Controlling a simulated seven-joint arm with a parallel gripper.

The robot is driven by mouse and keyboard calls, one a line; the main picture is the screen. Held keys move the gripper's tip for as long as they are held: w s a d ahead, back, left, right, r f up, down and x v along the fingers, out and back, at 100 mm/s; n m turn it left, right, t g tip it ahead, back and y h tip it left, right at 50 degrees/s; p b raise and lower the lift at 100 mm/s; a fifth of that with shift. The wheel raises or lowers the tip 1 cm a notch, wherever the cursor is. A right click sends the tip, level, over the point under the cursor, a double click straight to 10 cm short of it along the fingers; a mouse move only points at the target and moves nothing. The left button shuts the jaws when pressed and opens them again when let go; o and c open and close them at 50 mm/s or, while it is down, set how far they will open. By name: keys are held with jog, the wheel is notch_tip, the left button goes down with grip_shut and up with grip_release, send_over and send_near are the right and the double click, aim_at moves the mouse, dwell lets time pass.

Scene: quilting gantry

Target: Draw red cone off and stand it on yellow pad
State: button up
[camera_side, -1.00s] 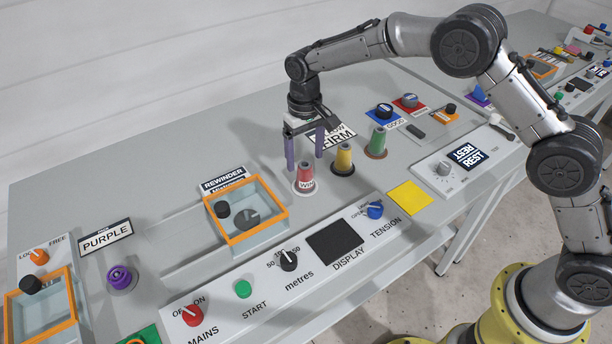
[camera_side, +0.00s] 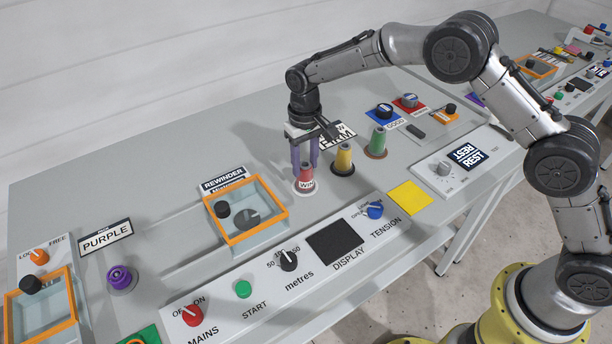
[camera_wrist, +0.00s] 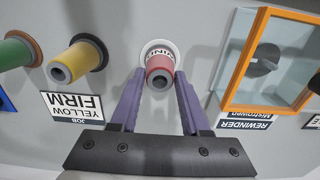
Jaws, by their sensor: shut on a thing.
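The red cone (camera_side: 306,178) stands upright on its round white base among the cones on the grey bench. It also shows in the wrist view (camera_wrist: 159,68), end-on, between the tips of my purple fingers. My gripper (camera_side: 305,168) is shut on the red cone from above, one finger on each side. In the wrist view my gripper (camera_wrist: 158,82) has both fingertips against the cone's sides. The yellow pad (camera_side: 410,198) is a flat square at the bench's front, right of the cone, and its top is bare.
A yellow cone (camera_side: 343,160) and a green cone (camera_side: 377,142) stand close to the right of the red one. The orange-framed rewinder box (camera_side: 246,212) is to the left. The panel with the tension knob (camera_side: 375,210) lies in front.

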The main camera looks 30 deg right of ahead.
aim_at(305, 164)
grip_shut()
jog(key=shift+r, duration=0.2)
jog(key=shift+r, duration=3)
